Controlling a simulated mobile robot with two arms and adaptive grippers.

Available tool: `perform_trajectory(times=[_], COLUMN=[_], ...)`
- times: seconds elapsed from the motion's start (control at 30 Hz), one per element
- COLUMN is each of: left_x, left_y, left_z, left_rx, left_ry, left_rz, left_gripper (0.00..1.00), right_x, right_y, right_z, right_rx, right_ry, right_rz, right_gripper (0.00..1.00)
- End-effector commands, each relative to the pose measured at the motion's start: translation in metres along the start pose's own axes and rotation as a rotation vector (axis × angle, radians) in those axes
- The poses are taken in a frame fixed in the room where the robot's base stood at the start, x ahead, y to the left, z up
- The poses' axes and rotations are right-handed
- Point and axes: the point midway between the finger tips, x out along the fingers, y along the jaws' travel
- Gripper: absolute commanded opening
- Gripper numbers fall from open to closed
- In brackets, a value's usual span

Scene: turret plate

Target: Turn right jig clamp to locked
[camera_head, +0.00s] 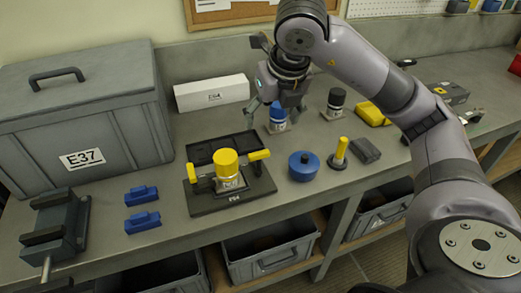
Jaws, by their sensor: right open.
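The jig is a dark base plate (212,203) near the front middle of the bench, with a yellow cylinder (226,162) standing at its centre. The right jig clamp (259,155) has a yellow handle that points outward to the right. The left jig clamp (192,174) has a yellow handle that stands more upright. My right gripper (274,112) is open behind and slightly right of the jig, apart from the right clamp. Its fingers point down at either side of a blue container (278,118); whether they touch it I cannot tell. My left gripper is out of view.
Blue blocks (142,222) and a grey vise (55,230) are left. A large grey case (85,125) fills the back left.

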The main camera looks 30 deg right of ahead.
Motion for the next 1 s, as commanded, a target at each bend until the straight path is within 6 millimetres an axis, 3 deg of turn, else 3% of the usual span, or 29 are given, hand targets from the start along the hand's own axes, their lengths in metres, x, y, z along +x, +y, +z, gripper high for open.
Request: perform_trajectory(times=[0.17,0.47,1.0], left_x=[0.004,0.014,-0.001], left_y=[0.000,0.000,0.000], left_z=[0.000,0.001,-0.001], left_rx=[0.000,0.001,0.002], left_ry=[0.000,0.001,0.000], left_rz=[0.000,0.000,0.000], left_gripper=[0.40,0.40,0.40], right_x=[0.014,0.061,0.159], right_y=[-0.001,0.000,-0.001], right_z=[-0.001,-0.003,-0.001], right_rx=[0.001,0.001,0.001], right_ry=[0.003,0.007,0.005], right_rz=[-0.005,-0.002,-0.004], right_gripper=[0.70,0.70,0.70])
